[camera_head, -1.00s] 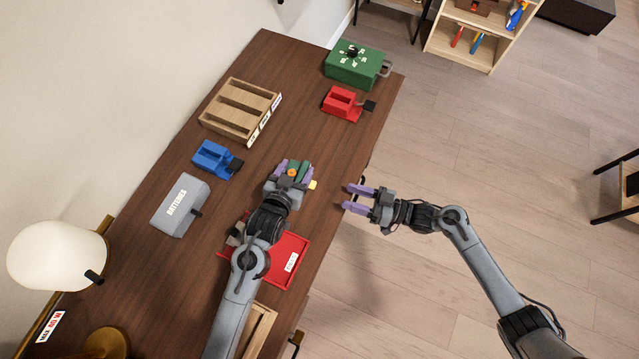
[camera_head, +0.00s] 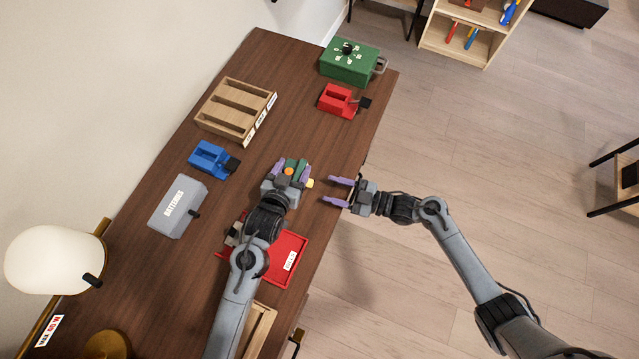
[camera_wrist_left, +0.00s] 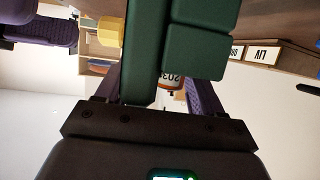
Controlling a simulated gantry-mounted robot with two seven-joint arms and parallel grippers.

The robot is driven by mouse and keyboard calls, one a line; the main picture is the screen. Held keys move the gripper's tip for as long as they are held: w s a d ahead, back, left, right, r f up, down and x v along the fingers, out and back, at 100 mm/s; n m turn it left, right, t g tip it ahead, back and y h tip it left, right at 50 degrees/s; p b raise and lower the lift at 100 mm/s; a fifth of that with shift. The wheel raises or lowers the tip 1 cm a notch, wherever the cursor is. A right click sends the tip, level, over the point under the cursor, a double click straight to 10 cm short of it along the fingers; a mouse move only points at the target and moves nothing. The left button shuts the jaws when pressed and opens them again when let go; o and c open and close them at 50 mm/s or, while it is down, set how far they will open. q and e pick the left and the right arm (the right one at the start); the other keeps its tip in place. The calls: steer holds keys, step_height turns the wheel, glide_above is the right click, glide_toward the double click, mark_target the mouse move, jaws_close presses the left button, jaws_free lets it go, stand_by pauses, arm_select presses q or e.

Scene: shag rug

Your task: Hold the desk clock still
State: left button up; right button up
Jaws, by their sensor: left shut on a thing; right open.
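The desk clock (camera_head: 297,164) is a small green body with an orange round part on it and a yellow knob (camera_head: 309,183) on its right side. My left gripper (camera_head: 291,171) is shut on it above the middle of the brown desk, a purple finger on each side. In the left wrist view the green clock body (camera_wrist_left: 200,50) fills the top, with the yellow knob (camera_wrist_left: 108,32) at its left. My right gripper (camera_head: 338,191) is open and empty, just right of the knob, its fingers pointing at the clock. The clock's underside is hidden in the head view.
A red tray (camera_head: 290,246) lies partly under my left arm. A grey batteries box (camera_head: 178,207), blue holder (camera_head: 208,158), wooden divided tray (camera_head: 232,112), red holder (camera_head: 338,99) and green box (camera_head: 349,66) stand around. A white lamp (camera_head: 52,257) is far left.

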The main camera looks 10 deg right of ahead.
mark_target(309, 183)
steer(key=shift+x, duration=2.35)
jaws_close()
